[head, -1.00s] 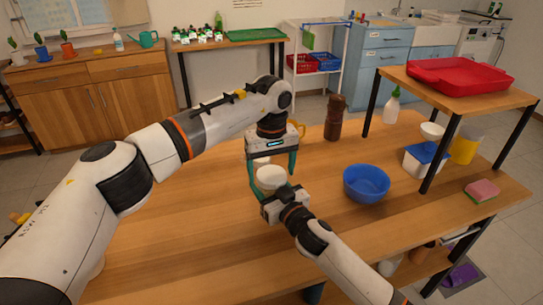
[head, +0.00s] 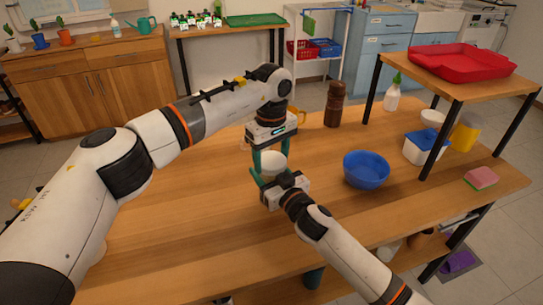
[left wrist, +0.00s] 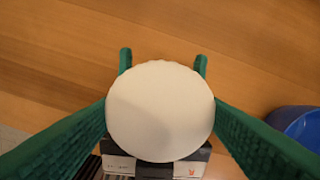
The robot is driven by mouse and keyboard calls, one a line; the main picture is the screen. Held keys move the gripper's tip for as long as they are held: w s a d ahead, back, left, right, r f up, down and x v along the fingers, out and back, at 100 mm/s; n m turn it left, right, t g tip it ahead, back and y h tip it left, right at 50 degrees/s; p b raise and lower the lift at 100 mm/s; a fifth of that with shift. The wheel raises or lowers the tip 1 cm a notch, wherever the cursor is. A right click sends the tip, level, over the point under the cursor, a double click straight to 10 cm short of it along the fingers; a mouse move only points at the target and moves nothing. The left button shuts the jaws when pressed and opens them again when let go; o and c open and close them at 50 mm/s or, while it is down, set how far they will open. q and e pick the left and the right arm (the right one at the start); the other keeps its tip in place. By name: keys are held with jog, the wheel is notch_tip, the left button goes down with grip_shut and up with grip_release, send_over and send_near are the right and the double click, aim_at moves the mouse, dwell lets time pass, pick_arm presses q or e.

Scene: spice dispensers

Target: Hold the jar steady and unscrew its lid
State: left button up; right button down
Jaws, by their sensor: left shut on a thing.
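The jar (head: 273,163) shows as a small pale shape in the head view, mostly hidden by both grippers. Its round cream lid (left wrist: 160,110) fills the middle of the left wrist view and hides the jar body below. My left gripper (head: 270,158) points down from above, with its green fingers shut on opposite sides of the lid. My right gripper (head: 268,179) comes in low from the front right. Its fingers lie around the jar below the lid and appear closed on it; their tips show past the lid in the left wrist view.
A blue bowl (head: 366,170) stands to the right of the jar. A brown bottle (head: 335,104) stands behind on the wooden table (head: 190,220). A raised shelf with a red tray (head: 462,62) and a white tub (head: 420,149) are at the right. The table's left part is clear.

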pick_arm(q)
jog(key=n, duration=0.4)
jog(key=shift+n, duration=0.4)
jog(key=n, duration=0.5)
jog(key=o, duration=1.1)
jog(key=shift+r, duration=0.15)
